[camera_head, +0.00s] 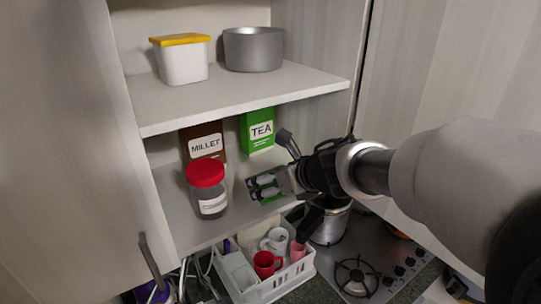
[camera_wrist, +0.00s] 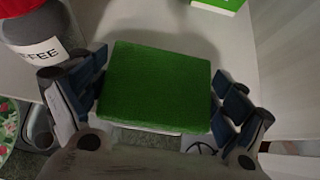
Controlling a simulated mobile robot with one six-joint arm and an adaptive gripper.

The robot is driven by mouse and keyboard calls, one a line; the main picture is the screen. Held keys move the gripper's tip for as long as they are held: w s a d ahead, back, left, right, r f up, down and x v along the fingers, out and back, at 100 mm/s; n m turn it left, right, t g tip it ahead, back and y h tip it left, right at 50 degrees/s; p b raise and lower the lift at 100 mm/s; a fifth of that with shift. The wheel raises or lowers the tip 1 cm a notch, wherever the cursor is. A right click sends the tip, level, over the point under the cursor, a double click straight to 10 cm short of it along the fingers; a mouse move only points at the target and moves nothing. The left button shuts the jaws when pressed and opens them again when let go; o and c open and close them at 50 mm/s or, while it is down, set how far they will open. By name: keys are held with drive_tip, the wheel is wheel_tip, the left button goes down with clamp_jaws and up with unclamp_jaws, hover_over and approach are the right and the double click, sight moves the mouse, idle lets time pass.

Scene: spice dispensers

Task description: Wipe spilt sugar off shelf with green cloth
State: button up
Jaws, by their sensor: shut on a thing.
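The green cloth (camera_wrist: 155,88) is a thick rectangular pad between the two fingers of my gripper (camera_wrist: 160,98) in the wrist view. My gripper is shut on it, one finger at each side edge. In the head view my gripper (camera_head: 272,184) is over the lower shelf (camera_head: 228,222), and parts of the green cloth (camera_head: 268,193) show between the grey fingers. The cloth is at or just above the shelf surface; I cannot tell whether it touches. I cannot make out any spilt sugar in either view; the cloth and gripper hide part of the shelf.
A red-lidded coffee jar (camera_head: 207,188) stands close left of my gripper. A millet box (camera_head: 203,142) and green tea box (camera_head: 258,130) stand behind. The upper shelf (camera_head: 230,97) holds a yellow-lidded tub and a pot. A white rack with mugs (camera_head: 270,289) and a hob are below.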

drive_tip(key=s+d, duration=0.9)
drive_tip(key=s, duration=0.4)
drive_tip(key=shift+s+b, duration=0.15)
drive_tip(key=shift+b, duration=0.2)
drive_tip(key=w+d+f+m+h+b, duration=0.1)
drive_tip(key=w+f+b, duration=0.2)
drive_tip(key=f+b, duration=0.3)
drive_tip(key=w+d+f+m+t+h+b, duration=0.1)
drive_tip(key=f+b, duration=0.5)
drive_tip(key=f, duration=0.7)
drive_tip(key=w+d+f+m+h+b, duration=0.1)
drive_tip(key=w+d+f+b, duration=0.2)
drive_tip(key=f+b, duration=0.4)
wheel_tip(320, 180, down, 4)
drive_tip(key=shift+w+d+r, duration=0.2)
drive_tip(key=shift+w+r, duration=0.05)
drive_tip(key=shift+w, duration=0.55)
